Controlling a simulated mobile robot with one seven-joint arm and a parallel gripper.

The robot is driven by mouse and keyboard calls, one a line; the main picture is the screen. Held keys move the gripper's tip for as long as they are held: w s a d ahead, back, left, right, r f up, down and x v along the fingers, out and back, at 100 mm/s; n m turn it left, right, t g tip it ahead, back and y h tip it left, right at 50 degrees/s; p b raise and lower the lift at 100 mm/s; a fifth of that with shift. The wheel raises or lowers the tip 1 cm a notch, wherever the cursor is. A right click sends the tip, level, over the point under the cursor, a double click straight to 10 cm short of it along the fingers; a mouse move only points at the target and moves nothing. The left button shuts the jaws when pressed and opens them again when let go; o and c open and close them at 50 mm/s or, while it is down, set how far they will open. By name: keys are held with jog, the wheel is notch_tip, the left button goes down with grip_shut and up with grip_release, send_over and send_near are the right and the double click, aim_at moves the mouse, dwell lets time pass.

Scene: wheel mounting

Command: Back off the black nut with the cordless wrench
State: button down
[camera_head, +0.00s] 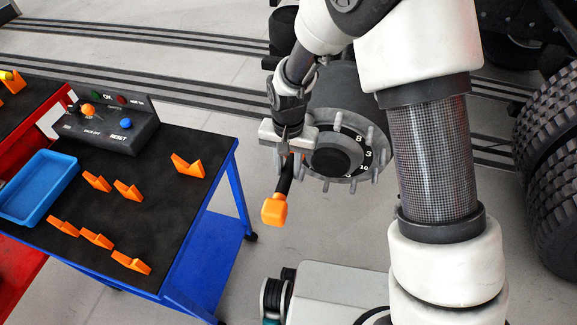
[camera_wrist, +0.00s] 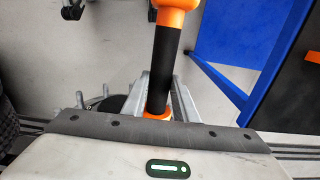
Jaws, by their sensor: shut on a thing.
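My gripper (camera_head: 290,150) is shut on the cordless wrench, just in front of the left side of the wheel hub. The wrench has a black handle (camera_head: 287,177) and an orange end (camera_head: 274,209) that hangs down. In the wrist view the wrench (camera_wrist: 166,65) stands between the two grey fingers (camera_wrist: 160,100). Its working head is hidden by my gripper. The grey hub (camera_head: 352,119) has several studs around its rim, a black centre cap (camera_head: 331,161) and a numbered black ring. I cannot make out the black nut or whether the wrench touches a stud.
A blue table (camera_head: 190,215) with a black top stands left, holding orange holders (camera_head: 188,166), a blue tray (camera_head: 38,188) and a button box (camera_head: 105,125). A red table (camera_head: 45,110) is farther left. Large tyres (camera_head: 548,130) stand right. Floor shows between the table and hub.

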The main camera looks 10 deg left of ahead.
jog(key=shift+s+a+r+p, duration=0.15)
jog(key=shift+s+p, duration=0.2)
jog(key=shift+s, duration=1.1)
dwell(6.5)
